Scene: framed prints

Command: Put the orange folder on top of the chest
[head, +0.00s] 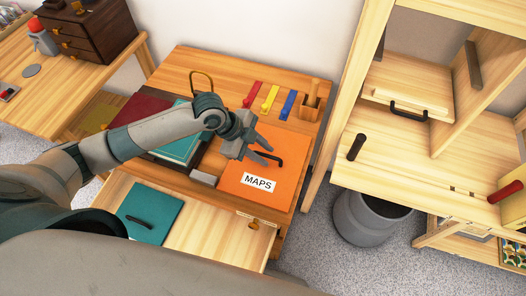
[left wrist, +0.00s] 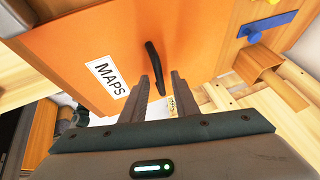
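The orange folder (head: 270,165), labelled MAPS and fitted with a black handle, lies flat on the right part of a wooden desk. My left gripper (head: 250,148) is above it, just left of the handle. In the left wrist view the fingers (left wrist: 162,82) are spread, with the handle (left wrist: 155,68) of the orange folder (left wrist: 85,50) close to their tips; I cannot tell whether it sits between them. A dark brown chest (head: 95,30) with small drawers and brass pulls stands at the upper left. My right gripper is not in view.
Beside the folder are a dark red folder (head: 140,108) and a teal one (head: 180,150). Another teal folder (head: 150,212) lies in the open drawer (head: 205,235). Coloured tags (head: 270,98) lie behind. A wooden shelf unit (head: 410,155) and grey bin (head: 370,222) stand right.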

